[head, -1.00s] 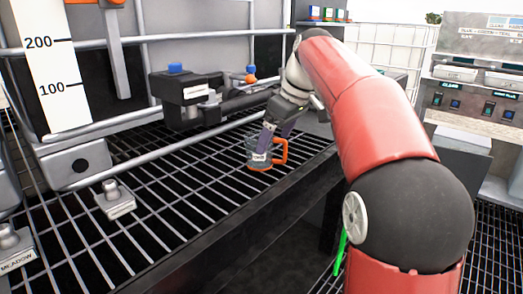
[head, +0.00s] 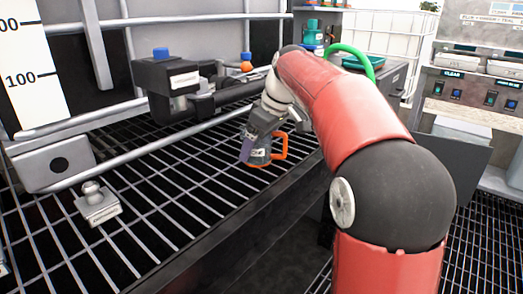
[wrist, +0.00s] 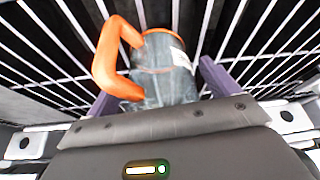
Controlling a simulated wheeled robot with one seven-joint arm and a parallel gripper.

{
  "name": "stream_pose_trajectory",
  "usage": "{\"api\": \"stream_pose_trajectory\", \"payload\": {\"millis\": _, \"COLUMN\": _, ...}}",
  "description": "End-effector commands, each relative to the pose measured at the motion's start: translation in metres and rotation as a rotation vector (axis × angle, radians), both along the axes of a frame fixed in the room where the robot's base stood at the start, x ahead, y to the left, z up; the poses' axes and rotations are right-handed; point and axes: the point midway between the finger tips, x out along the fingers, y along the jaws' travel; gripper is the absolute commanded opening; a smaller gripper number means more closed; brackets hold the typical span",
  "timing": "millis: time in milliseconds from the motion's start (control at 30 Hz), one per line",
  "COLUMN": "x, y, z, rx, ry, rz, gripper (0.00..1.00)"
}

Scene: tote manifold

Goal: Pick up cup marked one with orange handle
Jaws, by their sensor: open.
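The cup (head: 259,156) is a grey, see-through-looking vessel with an orange handle (head: 281,146) on its right side. It stands on the dark wire grating near its front edge. In the wrist view the cup (wrist: 165,82) lies between the two purple fingers, with its orange handle (wrist: 104,62) to the left and a white label on its right side; the label's text is not readable. My gripper (wrist: 160,92) is open, with its fingers on either side of the cup. In the head view my gripper (head: 252,146) partly covers the cup.
A black fixture (head: 166,86) with a blue knob and pipes stands behind the grating. A metal weight-like piece (head: 97,203) sits on the grating at left. A green curved hose (head: 354,58) and a control panel (head: 480,92) are at right.

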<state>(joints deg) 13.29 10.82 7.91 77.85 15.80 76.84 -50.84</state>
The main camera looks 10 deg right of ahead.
Motion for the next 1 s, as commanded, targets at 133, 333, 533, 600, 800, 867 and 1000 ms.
{"api": "stream_pose_trajectory", "payload": {"millis": 133, "x": 0.0012, "y": 0.0017, "z": -0.0048, "rx": 0.000, "ry": 0.001, "rz": 0.000, "gripper": 0.87}}
{"api": "stream_pose_trajectory", "payload": {"millis": 333, "x": 0.0012, "y": 0.0015, "z": -0.0044, "rx": 0.000, "ry": 0.000, "rz": 0.000, "gripper": 0.81}}
{"api": "stream_pose_trajectory", "payload": {"millis": 533, "x": 0.0012, "y": 0.0014, "z": -0.0042, "rx": 0.000, "ry": 0.000, "rz": 0.000, "gripper": 0.55}}
{"api": "stream_pose_trajectory", "payload": {"millis": 600, "x": 0.0012, "y": 0.0014, "z": -0.0042, "rx": 0.000, "ry": 0.000, "rz": 0.000, "gripper": 0.45}}
{"api": "stream_pose_trajectory", "payload": {"millis": 800, "x": 0.0012, "y": 0.0014, "z": -0.0040, "rx": 0.000, "ry": 0.000, "rz": 0.000, "gripper": 0.39}}
{"api": "stream_pose_trajectory", "payload": {"millis": 867, "x": 0.0012, "y": 0.0014, "z": -0.0038, "rx": 0.000, "ry": 0.000, "rz": 0.000, "gripper": 0.39}}
{"api": "stream_pose_trajectory", "payload": {"millis": 1000, "x": 0.0016, "y": 0.0014, "z": 0.0014, "rx": 0.000, "ry": -0.002, "rz": 0.001, "gripper": 0.39}}
